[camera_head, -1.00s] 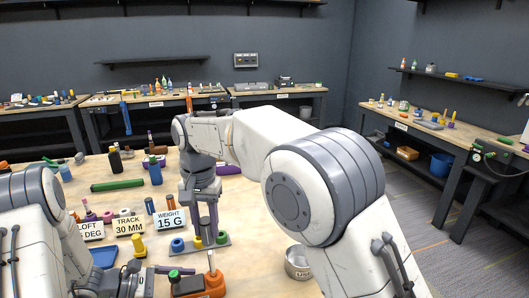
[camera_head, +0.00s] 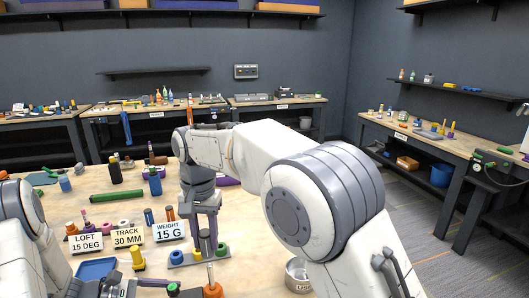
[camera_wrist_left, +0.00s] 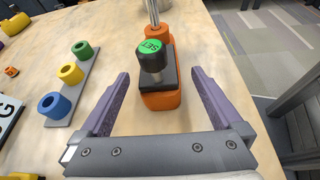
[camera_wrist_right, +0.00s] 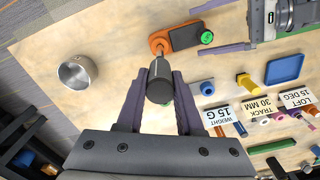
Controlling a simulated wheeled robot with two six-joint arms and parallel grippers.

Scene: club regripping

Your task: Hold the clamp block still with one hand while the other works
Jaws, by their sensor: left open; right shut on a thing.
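The orange clamp block (camera_wrist_left: 160,99), with a dark top and a green-capped knob (camera_wrist_left: 150,48), stands on the bench. A metal shaft rises from its far end. In the head view its orange part (camera_head: 213,290) shows at the bottom edge. My left gripper (camera_wrist_left: 160,74) is open, its fingers on either side of the block with gaps to it. My right gripper (camera_head: 207,230) points down and is shut on a dark grey cylinder (camera_wrist_right: 160,82).
A grey strip (camera_wrist_left: 67,100) with blue, yellow and green rings lies beside the block. Label cards (camera_head: 128,238), a blue tray (camera_head: 97,267) and a metal cup (camera_wrist_right: 78,72) are near. A green cylinder (camera_head: 117,195) lies farther back. Bare wood lies around the cup.

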